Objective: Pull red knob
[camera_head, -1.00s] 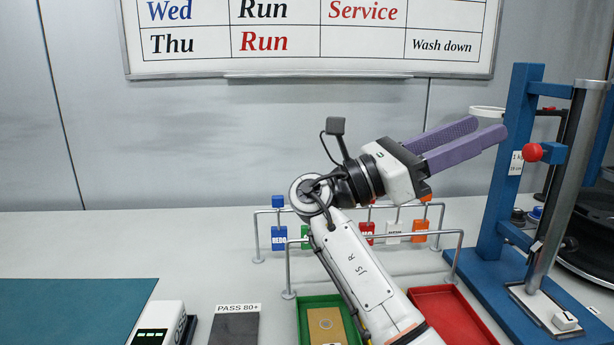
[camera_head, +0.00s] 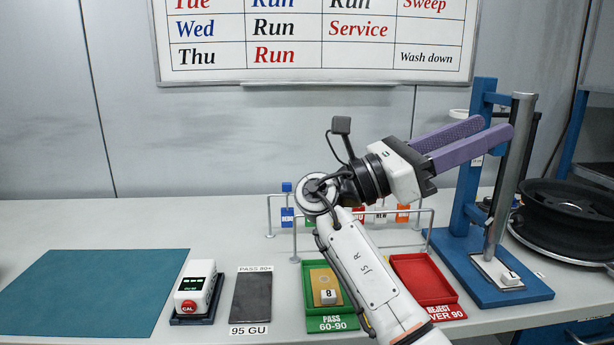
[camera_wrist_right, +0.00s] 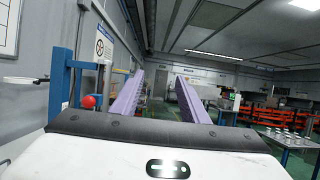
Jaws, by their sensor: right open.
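The blue stand (camera_head: 466,190) with a grey post stands at the right of the bench. Its red knob is hidden behind my right gripper in the head view. The knob (camera_wrist_right: 88,101) shows as a round red ball left of the fingers in the right wrist view, apart from them. My right gripper (camera_head: 495,127) is raised, pointing to the right in front of the stand's upper part. Its two purple fingers are open and empty, as the wrist view (camera_wrist_right: 160,75) also shows. My left gripper is out of view.
A red tray (camera_head: 424,279), a green tray (camera_head: 351,310) with a numbered block, and a small device with a red CAL button (camera_head: 188,307) sit on the bench. A dark wheel (camera_head: 570,215) lies right of the stand. The teal mat (camera_head: 95,292) is bare.

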